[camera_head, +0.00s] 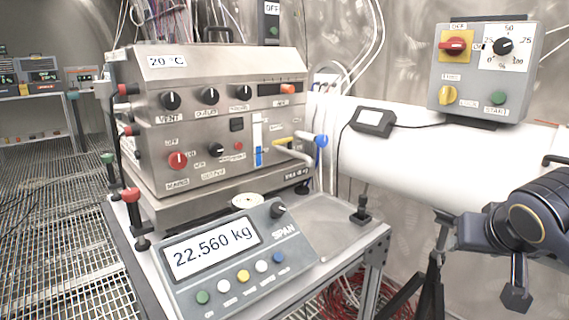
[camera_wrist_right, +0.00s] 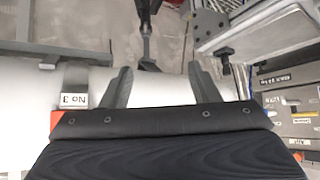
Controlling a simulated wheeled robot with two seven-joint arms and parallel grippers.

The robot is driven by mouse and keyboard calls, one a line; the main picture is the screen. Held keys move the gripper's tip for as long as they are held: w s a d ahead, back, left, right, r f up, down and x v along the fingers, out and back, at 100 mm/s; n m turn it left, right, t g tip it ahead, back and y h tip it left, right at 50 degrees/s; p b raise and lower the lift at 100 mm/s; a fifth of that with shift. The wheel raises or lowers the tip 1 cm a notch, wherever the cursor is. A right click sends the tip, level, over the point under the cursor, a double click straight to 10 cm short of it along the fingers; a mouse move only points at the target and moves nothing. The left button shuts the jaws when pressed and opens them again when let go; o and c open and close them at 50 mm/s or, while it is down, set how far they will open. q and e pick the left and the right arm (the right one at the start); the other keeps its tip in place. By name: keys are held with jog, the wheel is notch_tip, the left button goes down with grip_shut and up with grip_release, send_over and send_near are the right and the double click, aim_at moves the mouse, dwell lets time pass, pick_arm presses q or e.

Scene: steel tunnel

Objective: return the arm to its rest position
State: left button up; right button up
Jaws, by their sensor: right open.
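My right arm (camera_head: 535,215) comes in at the right edge of the head view, dark and in front of the white pipe. Its right gripper (camera_head: 478,262) is at the lower right, right of the bench, with its fingers spread apart. In the right wrist view the same gripper (camera_wrist_right: 159,72) shows two dark fingers wide apart with nothing held between them. The white pipe (camera_wrist_right: 155,90) shows behind the fingers; I cannot tell the distance to it. My left gripper is out of view.
A steel instrument box (camera_head: 215,115) and a scale display (camera_head: 215,250) reading 22.560 kg sit on the bench (camera_head: 375,240). A grey control box (camera_head: 480,75) is above the pipe (camera_head: 400,165). A dark stand (camera_head: 430,285) is near my gripper. Grating floor (camera_head: 45,200) is open at left.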

jog(key=s+a+f+n+g+y, duration=0.1)
jog(key=s+a+f+y, duration=0.1)
jog(key=s+a+f, duration=0.35)
jog(key=s+a+f+g+y, duration=0.1)
jog(key=s+a+f+y, duration=0.1)
jog(key=s+f, duration=0.55)
jog(key=s+a+f+n+g+y, duration=0.1)
jog(key=s+a+f+y, duration=0.15)
jog(key=s+f, duration=0.4)
notch_tip(320, 180, up, 22)
jog(key=w+a+p, duration=0.1)
jog(key=p, duration=2.2)
jog(key=shift+a+p, duration=0.15)
jog(key=shift+p, duration=0.2)
